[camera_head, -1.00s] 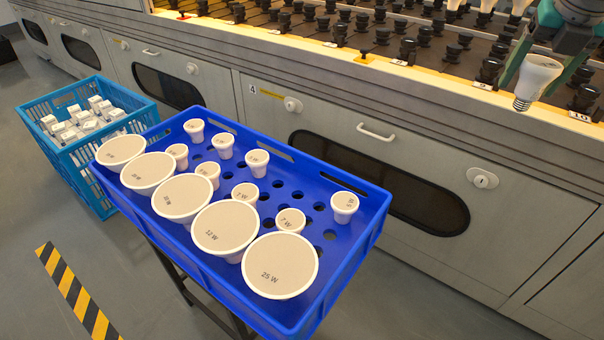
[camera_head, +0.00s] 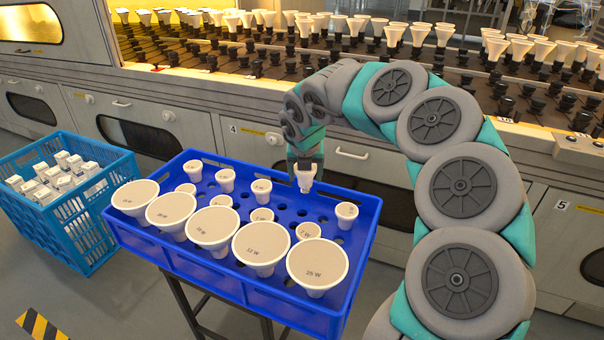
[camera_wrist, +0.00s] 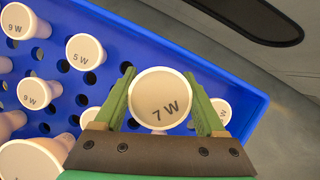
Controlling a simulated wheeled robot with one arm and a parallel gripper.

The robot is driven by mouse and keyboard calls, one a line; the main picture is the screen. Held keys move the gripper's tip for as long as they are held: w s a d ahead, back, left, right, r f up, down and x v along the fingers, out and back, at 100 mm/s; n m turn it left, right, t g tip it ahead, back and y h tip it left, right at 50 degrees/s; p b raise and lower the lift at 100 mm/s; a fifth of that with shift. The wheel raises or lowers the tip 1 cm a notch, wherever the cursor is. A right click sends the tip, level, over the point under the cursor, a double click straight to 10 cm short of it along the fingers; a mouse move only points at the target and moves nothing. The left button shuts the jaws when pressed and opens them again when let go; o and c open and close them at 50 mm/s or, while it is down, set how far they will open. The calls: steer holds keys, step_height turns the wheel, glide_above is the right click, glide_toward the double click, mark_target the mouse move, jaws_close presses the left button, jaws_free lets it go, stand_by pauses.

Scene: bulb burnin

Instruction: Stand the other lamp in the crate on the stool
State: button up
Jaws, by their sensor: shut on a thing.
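My gripper (camera_head: 305,172) is shut on a white lamp (camera_head: 305,182), above the back part of the blue crate (camera_head: 215,278). In the wrist view this lamp (camera_wrist: 160,98) shows a round face marked 7 W between the green fingers. Its lower end is hidden there. The crate stands on a dark-legged stool (camera_head: 190,308). Large lamps, one marked 25 W (camera_head: 317,265), stand face up along the crate's front. Several smaller lamps stand behind them, including a lone lamp (camera_head: 347,211) at the right. Empty holes show around the middle and back right.
A lighter blue basket (camera_head: 80,235) of white boxes stands on the floor at left. The grey cabinet (camera_head: 245,140) runs behind the crate, with black sockets and many lamps on its top. Yellow-black floor tape (camera_head: 40,327) lies at lower left.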

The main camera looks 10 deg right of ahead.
mark_target(302, 192)
steer(key=shift+w+a+f, duration=0.1)
steer(key=shift+a+f, duration=0.25)
steer(key=shift+f, duration=0.4)
step_height(302, 192, down, 4)
steer(key=b, duration=0.4)
steer(key=shift+f, duration=0.25)
steer(key=shift+f, duration=0.2)
steer(key=shift+f, duration=0.35)
steer(key=shift+f+b, duration=0.55)
steer(key=shift+f, duration=0.7)
steer(key=o, duration=1.3)
steer(key=shift+o, duration=0.2)
